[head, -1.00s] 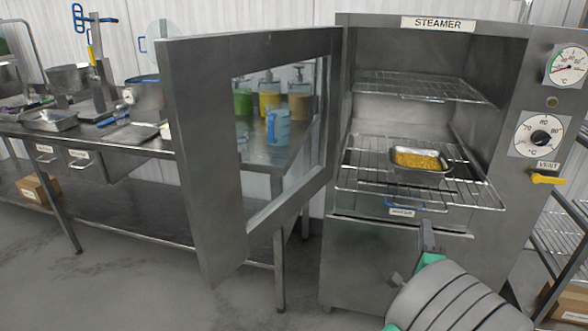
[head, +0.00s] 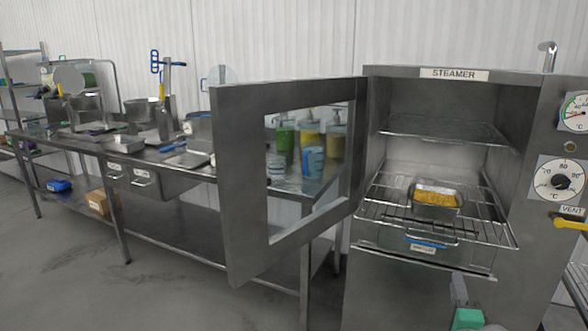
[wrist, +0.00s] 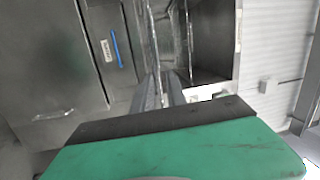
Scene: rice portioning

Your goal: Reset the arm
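My gripper (head: 459,288) is low in front of the steamer (head: 440,252) in the head view, with part of my green-trimmed wrist below it. In the wrist view its grey fingers (wrist: 159,92) lie close together past the green and black housing, with nothing visible between them. The steamer door (head: 240,180) stands wide open to the left. A metal pan of yellow food (head: 437,198) rests on the steamer's lower wire rack (head: 385,207), apart from my gripper.
A long steel table (head: 180,172) with pots, trays and utensils runs behind the door to the left. Bottles and a blue jug (head: 313,160) show through the door window. A yellow vent lever (head: 570,224) sticks out at right. The floor at left is open.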

